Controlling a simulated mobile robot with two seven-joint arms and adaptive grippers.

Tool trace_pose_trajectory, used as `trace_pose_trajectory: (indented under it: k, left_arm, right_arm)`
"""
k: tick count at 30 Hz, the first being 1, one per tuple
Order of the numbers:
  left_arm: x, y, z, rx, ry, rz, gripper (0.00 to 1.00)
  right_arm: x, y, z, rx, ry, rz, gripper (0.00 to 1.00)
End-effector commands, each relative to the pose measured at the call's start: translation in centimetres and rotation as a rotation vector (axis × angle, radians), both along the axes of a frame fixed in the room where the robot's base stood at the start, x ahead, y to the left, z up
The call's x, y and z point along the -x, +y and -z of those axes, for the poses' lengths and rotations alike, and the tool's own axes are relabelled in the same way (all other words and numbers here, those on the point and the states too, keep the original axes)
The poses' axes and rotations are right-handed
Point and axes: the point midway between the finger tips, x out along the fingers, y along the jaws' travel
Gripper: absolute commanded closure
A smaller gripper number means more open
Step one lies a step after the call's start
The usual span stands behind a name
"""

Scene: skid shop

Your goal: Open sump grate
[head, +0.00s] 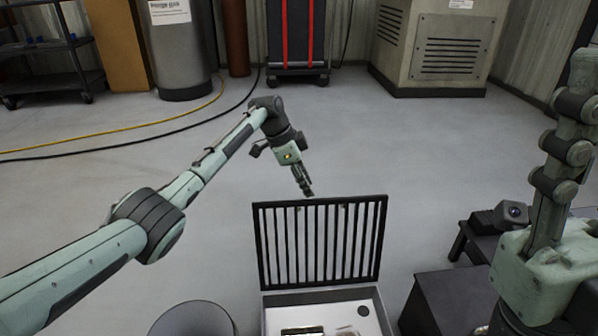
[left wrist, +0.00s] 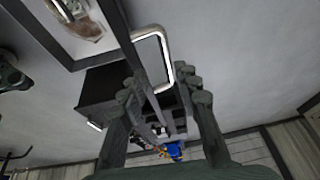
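The sump grate (head: 318,200), a dark barred panel, stands raised and nearly upright on the sump's far side in the head view. The sump (head: 290,299) is a pale, shallow opening in front of it. My left gripper (head: 307,192) is at the grate's top edge, pointing down. In the left wrist view my left gripper (left wrist: 165,90) has its fingers apart, with a dark grate edge and part of a silver U-shaped handle (left wrist: 150,33) between them. I see no clear grip on the handle. My right gripper is not visible; only its arm shows at right.
A dark step or box (head: 445,300) stands right of the sump, and a round grey container (head: 193,318) at its left. A yellow hose (head: 150,133) crosses the floor behind. A machine cabinet (head: 440,50) stands at the back. The middle floor is clear.

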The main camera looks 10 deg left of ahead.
Motion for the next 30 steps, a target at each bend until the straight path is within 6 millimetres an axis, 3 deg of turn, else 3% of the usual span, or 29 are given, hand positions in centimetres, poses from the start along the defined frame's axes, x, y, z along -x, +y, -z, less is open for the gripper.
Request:
trace_pose_trajectory:
  k: [3, 9, 22, 26, 30]
  left_arm:
    - [0.4, 1.0, -2.2, -0.002, -0.003, 0.000, 0.68]
    - [0.8, 1.8, -4.4, -0.002, 0.000, -0.001, 0.68]
    - [0.9, 1.9, -4.7, -0.001, -0.006, -0.004, 0.68]
    - [-0.2, 0.2, -3.7, 0.023, -0.101, -0.048, 0.68]
    - [-2.4, -3.8, -3.5, 0.135, -0.361, -0.162, 0.68]
  right_arm:
    - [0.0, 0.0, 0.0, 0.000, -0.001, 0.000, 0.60]
    - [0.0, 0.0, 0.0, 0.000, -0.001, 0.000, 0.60]
    - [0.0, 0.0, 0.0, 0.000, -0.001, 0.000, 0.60]
    - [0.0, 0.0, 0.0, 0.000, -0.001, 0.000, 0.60]
    - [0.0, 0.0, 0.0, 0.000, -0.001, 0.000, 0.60]
